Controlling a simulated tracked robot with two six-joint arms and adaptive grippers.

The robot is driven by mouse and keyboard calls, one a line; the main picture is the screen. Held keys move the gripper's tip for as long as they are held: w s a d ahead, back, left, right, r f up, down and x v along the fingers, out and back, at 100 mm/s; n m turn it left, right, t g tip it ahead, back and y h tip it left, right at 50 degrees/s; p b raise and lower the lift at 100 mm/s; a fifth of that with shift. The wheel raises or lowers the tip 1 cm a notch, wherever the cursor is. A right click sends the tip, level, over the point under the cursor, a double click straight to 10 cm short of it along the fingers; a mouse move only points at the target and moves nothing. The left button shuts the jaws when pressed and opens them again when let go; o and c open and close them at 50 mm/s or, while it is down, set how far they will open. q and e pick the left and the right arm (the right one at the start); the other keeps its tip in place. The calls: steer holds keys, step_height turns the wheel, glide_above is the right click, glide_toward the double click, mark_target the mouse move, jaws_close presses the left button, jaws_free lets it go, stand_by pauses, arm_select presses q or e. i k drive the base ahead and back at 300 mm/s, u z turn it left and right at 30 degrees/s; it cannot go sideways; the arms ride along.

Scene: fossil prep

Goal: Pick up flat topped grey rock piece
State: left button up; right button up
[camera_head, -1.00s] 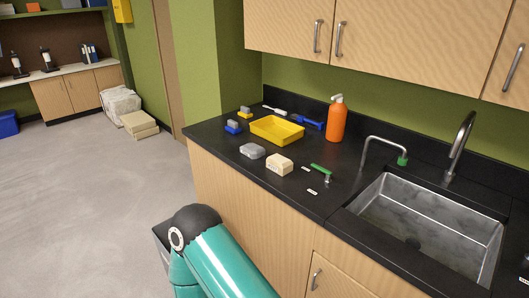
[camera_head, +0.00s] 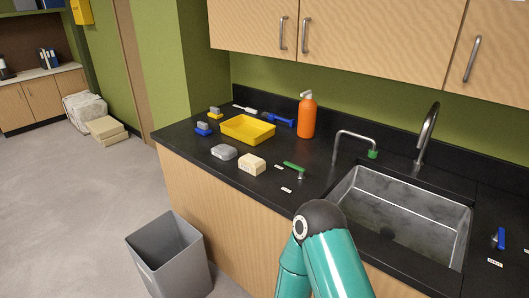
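The flat topped grey rock piece (camera_head: 224,152) lies on the black counter, left of a cream block-shaped rock (camera_head: 252,164) and in front of the yellow tray. Nothing touches it. A teal arm link of mine with a dark joint shows at the bottom, in front of the sink cabinet. Neither of my grippers is in the picture, so their state does not show.
On the black counter (camera_head: 190,154) stand a yellow tray (camera_head: 262,142), an orange bottle (camera_head: 307,117), blue and yellow brushes and a green-handled tool (camera_head: 293,166). A steel sink (camera_head: 425,247) is at right. A grey bin (camera_head: 197,281) stands on the floor in front.

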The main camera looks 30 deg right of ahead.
mark_target(224, 151)
steer(key=z, duration=0.25)
steer(key=i, duration=1)
steer(key=u, duration=0.05)
